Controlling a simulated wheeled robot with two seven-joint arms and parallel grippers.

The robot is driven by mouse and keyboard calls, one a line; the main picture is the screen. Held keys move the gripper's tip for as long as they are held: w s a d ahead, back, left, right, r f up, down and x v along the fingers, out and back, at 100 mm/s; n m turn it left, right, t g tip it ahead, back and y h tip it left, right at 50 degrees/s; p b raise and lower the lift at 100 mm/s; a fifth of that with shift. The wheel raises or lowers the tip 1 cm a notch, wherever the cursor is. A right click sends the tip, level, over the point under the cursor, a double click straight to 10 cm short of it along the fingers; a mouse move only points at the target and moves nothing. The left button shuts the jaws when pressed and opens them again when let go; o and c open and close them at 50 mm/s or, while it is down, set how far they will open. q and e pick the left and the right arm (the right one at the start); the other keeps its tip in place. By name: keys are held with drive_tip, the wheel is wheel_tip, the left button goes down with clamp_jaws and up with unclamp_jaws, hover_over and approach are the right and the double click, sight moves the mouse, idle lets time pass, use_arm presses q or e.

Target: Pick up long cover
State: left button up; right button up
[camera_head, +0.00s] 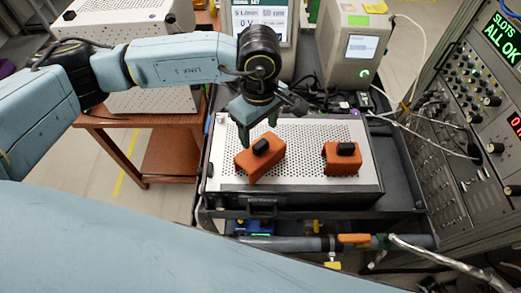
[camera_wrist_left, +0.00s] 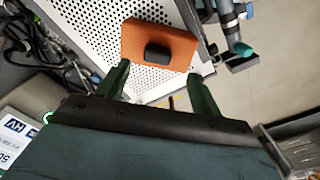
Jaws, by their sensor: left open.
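Two orange covers with black knobs are on the perforated metal panel in the head view. The left cover (camera_head: 250,166) looks slightly longer and sits turned at an angle to the panel edges. The right cover (camera_head: 342,166) is roughly square to the panel. My left gripper (camera_head: 259,126) is open, pointing down just behind and above the left cover. In the left wrist view, an orange cover (camera_wrist_left: 134,42) with its black knob (camera_wrist_left: 157,52) lies just beyond my open fingertips (camera_wrist_left: 160,75). Nothing is held. My right gripper is out of view.
The perforated panel (camera_head: 300,134) lies on a dark cart. Monitors (camera_head: 354,50) and cables stand behind it. A rack with knobs and cables (camera_head: 455,110) is at the right. A brown table (camera_head: 172,155) is at the left. The panel between the covers is clear.

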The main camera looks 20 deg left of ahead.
sight(261, 143)
use_arm(q)
drive_tip(key=shift+w+f, duration=0.1)
drive_tip(key=shift+f, duration=0.3)
drive_tip(key=shift+f+p, duration=0.45)
drive_tip(key=shift+f, duration=0.25)
wheel_tip(261, 143, down, 4)
drive_tip(key=shift+d+r+p, duration=0.1)
drive_tip(key=shift+r+p, duration=0.15)
drive_tip(key=shift+p, duration=0.2)
drive_tip(key=shift+f, duration=0.2)
drive_tip(key=shift+c, duration=0.7)
drive_tip(key=shift+w, duration=0.1)
clamp_jaws()
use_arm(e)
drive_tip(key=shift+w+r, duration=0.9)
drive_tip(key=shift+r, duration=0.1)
